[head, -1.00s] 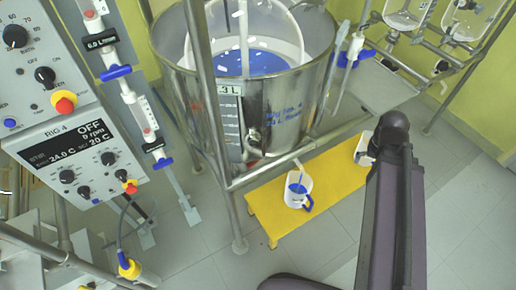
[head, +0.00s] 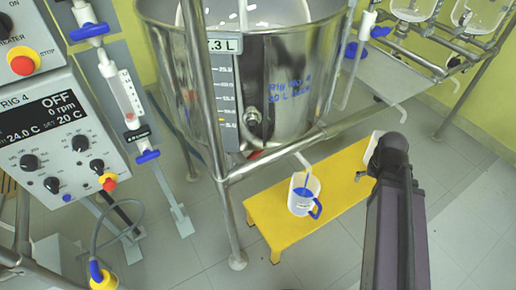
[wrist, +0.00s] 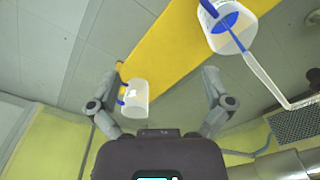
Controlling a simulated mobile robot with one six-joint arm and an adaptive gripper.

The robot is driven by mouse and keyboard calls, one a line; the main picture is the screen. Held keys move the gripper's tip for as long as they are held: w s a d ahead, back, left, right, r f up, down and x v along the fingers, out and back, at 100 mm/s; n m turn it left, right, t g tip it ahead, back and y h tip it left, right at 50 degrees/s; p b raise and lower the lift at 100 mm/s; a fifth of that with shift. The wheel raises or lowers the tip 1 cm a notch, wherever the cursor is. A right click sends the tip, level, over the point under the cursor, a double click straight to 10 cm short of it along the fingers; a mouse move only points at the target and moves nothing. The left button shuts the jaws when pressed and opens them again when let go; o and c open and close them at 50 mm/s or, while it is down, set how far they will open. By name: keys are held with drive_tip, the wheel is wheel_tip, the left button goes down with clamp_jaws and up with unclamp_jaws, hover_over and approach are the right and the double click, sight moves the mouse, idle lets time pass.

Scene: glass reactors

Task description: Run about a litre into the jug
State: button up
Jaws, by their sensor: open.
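A white jug with a blue handle (head: 304,194) stands upright on a yellow bench under the bent outlet pipe (head: 301,159) of the steel vessel (head: 300,90). A thin blue stream runs from the pipe into it, and blue liquid shows inside. The jug and stream also show at the top right of the wrist view (wrist: 229,40). A volume sign (head: 226,44) on the vessel ends in ".3 L"; its start is hidden by a post. My gripper (wrist: 160,97) is open and empty; the arm hides it in the head view.
A second white jug with a blue handle (wrist: 135,98) appears between my fingers in the wrist view, near the end of the yellow bench (head: 266,222). The RIG 4 panel (head: 70,135) reads OFF, 0 rpm. Steel frame posts flank the vessel. The floor right of the bench is clear.

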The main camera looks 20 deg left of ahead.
drive_tip(key=w+a+f+n+t+y+b, duration=0.1)
drive_tip(key=w+a+f+b, duration=0.15)
drive_tip(key=f+b, duration=0.8)
drive_tip(key=w+a+f+n+t+y+b, duration=0.2)
drive_tip(key=a+f+n+b, duration=0.15)
drive_tip(key=a, duration=0.45)
drive_tip(key=a+r+n+t+y, duration=0.3)
drive_tip(key=a+r, duration=0.1)
drive_tip(key=a, duration=0.7)
drive_tip(key=w+a+r+n+t+y, duration=0.1)
drive_tip(key=a+r, duration=0.4)
drive_tip(key=a, duration=0.6)
drive_tip(key=n+t+y, duration=0.1)
drive_tip(key=n+y, duration=0.1)
drive_tip(key=shift+w+a+r+t+y+b, duration=0.2)
drive_tip(key=shift+w+a+t+y+b, duration=0.1)
drive_tip(key=shift+t+y+b, duration=0.1)
drive_tip(key=shift+b+x, duration=2.65)
drive_tip(key=shift+x, duration=4.25)
drive_tip(key=c, duration=1.1)
